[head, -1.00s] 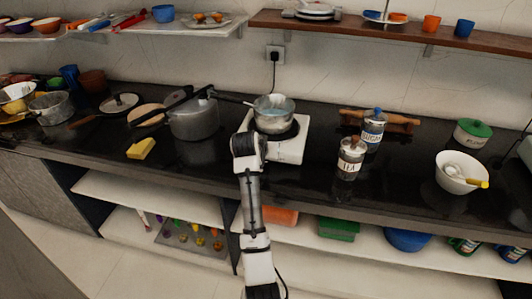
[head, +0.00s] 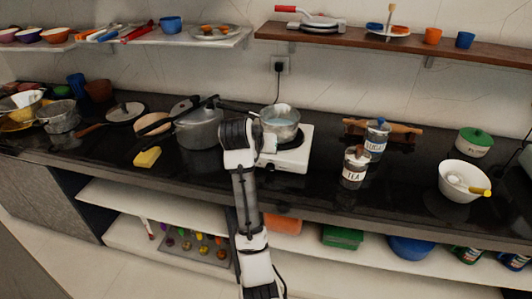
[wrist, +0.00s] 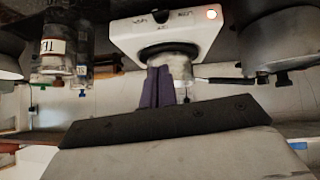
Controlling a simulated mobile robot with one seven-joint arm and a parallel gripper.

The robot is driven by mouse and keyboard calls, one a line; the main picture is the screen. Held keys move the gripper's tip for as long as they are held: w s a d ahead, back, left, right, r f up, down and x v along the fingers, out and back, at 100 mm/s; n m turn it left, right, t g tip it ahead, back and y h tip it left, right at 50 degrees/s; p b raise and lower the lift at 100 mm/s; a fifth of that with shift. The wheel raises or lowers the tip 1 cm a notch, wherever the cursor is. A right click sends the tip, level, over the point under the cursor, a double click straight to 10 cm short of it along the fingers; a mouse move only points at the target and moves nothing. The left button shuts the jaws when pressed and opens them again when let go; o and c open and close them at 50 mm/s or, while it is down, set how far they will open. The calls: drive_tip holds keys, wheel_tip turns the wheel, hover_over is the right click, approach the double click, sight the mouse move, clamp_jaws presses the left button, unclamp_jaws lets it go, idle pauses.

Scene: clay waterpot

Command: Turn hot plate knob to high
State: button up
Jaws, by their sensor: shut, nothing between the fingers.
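The white hot plate (head: 290,162) stands on the black counter with a saucepan (head: 282,122) of pale liquid on it. My gripper (wrist: 163,72) shows there as purple fingers, shut and empty. The fingertips are apart from the knob in the picture, in front of the saucepan. In the head view my wrist is at the hot plate's left front corner and hides the fingers. The knob's exact setting is too small to read.
A large lidded pot (head: 200,128) stands left of the hot plate, close to my arm. The tea jar (head: 355,167) and sugar jar (head: 377,138) stand to the right. A yellow block (head: 147,157) lies at the left front. Open shelves are below the counter.

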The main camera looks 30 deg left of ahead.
drive_tip(key=shift+o, duration=1.1)
drive_tip(key=shift+s+f, duration=0.15)
drive_tip(key=shift+s, duration=0.05)
drive_tip(key=o, duration=0.9)
drive_tip(key=f+t+b, duration=0.1)
drive_tip(key=f+b, duration=0.1)
drive_tip(key=f, duration=0.1)
drive_tip(key=s+f+t+b, duration=0.1)
drive_tip(key=f+b, duration=0.2)
drive_tip(key=f, duration=0.1)
drive_tip(key=s+f+t+b, duration=0.1)
drive_tip(key=f+t+b, duration=0.1)
drive_tip(key=f, duration=0.2)
drive_tip(key=shift+d+y+b, duration=0.3)
drive_tip(key=shift+b, duration=0.05)
drive_tip(key=n+t+y+b, duration=0.1)
drive_tip(key=t+y+b, duration=0.2)
drive_tip(key=t+b, duration=0.2)
approach(269, 170)
drive_tip(key=p+x, duration=0.1)
drive_tip(key=x, duration=0.1)
drive_tip(key=p+x, duration=0.1)
drive_tip(key=x, duration=0.1)
drive_tip(key=p+x, duration=0.1)
drive_tip(key=x, duration=0.1)
drive_tip(key=shift+w+a+r, duration=0.1)
drive_tip(key=shift+w+r, duration=0.2)
drive_tip(key=shift+w, duration=0.05)
drive_tip(key=shift+x, duration=0.85)
drive_tip(key=shift+f, duration=0.2)
